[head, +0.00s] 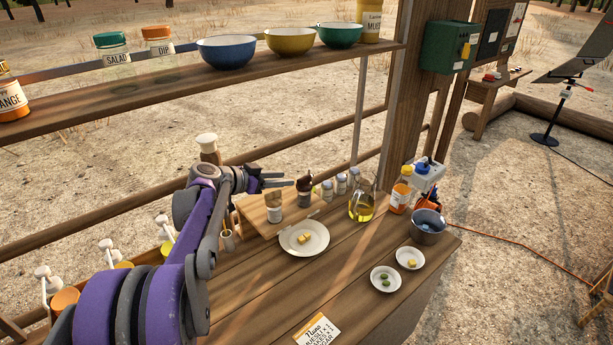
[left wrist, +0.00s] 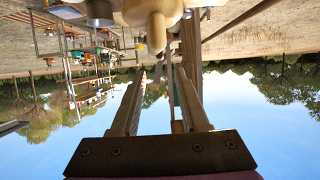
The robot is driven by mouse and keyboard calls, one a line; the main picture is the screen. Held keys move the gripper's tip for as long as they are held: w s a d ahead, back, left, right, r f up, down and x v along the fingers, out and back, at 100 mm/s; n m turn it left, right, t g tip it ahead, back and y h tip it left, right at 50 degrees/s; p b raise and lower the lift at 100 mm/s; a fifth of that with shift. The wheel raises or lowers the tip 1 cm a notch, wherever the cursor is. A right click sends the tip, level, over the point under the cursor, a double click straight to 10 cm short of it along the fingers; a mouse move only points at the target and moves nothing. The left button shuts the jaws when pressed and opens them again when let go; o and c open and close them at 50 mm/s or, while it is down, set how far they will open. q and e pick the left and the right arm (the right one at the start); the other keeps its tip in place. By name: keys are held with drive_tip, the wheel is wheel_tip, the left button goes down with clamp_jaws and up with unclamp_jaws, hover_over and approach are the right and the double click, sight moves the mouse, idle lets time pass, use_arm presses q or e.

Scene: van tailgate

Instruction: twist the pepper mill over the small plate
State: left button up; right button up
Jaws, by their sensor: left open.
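My left gripper (head: 286,179) is open and empty, its fingers pointing right above the wooden board. Two mill-like shakers stand by it: one with a light wood top (head: 273,197) just below the fingers, one with a dark top (head: 304,183) right beyond the tips. I cannot tell which is the pepper mill. In the left wrist view a tan knobbed top (left wrist: 155,25) hangs upside down beyond the open fingers (left wrist: 160,80). A white plate (head: 288,246) with yellow cubes lies in front. Two smaller plates, one with green bits (head: 377,287) and one with yellow (head: 418,265), lie to its right.
An oil jug (head: 361,208), an orange-labelled bottle (head: 400,196) and a metal bowl (head: 428,236) stand at the back right. Several small jars (head: 341,183) line the back. A shelf (head: 180,87) with bowls and jars runs above.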

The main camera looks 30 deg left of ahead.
sight(304, 177)
use_arm(q)
drive_tip(key=x, duration=0.9)
drive_tip(key=shift+p, duration=0.3)
clamp_jaws()
